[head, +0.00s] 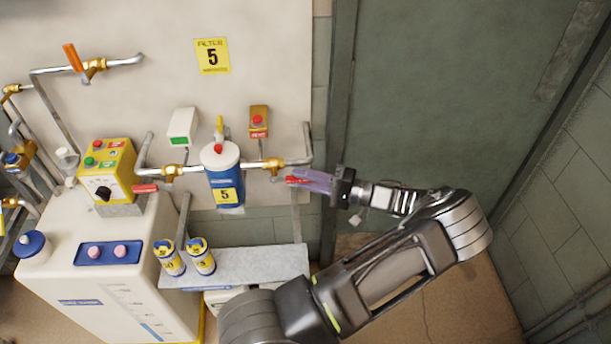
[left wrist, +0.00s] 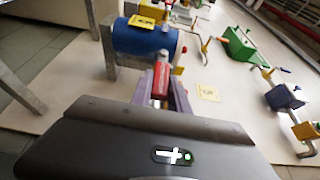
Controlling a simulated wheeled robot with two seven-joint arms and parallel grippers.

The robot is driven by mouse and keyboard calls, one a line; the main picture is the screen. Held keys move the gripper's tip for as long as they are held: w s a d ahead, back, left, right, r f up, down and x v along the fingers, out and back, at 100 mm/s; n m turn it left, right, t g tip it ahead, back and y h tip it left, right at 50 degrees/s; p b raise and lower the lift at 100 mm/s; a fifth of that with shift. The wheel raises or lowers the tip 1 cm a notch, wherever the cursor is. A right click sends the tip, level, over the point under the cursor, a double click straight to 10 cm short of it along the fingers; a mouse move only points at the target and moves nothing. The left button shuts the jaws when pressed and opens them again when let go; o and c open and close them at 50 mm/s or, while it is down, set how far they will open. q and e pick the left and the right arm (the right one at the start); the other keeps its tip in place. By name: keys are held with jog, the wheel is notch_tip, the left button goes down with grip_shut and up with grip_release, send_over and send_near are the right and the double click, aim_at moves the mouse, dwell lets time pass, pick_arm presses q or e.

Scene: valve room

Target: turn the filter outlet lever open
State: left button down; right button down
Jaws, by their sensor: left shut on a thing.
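The blue filter (head: 225,185) with a white cap and a yellow 5 label hangs on the wall panel. A brass valve (head: 272,165) sits on the pipe to its right, with a red lever (head: 294,181) below and right of it. My left gripper (head: 312,181) reaches in from the right and is shut on this red lever. In the left wrist view the lever (left wrist: 160,80) lies between the fingers (left wrist: 163,95), in front of the blue filter (left wrist: 145,42). The fingers partly hide the lever, and its exact angle to the pipe is hard to tell. My right gripper is not in view.
Another red lever (head: 145,188) is on the valve left of the filter. A green door (head: 440,100) is at right.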

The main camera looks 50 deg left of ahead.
pick_arm(q)
jog(key=c, duration=1.3)
grip_release()
jog(key=shift+o, duration=0.2)
jog(key=b+v, duration=0.2)
jog(key=v, duration=0.5)
jog(key=shift+w+d+b, duration=0.2)
jog(key=shift+d+b, duration=0.15)
jog(key=shift+d, duration=0.05)
jog(key=shift+s, duration=0.1)
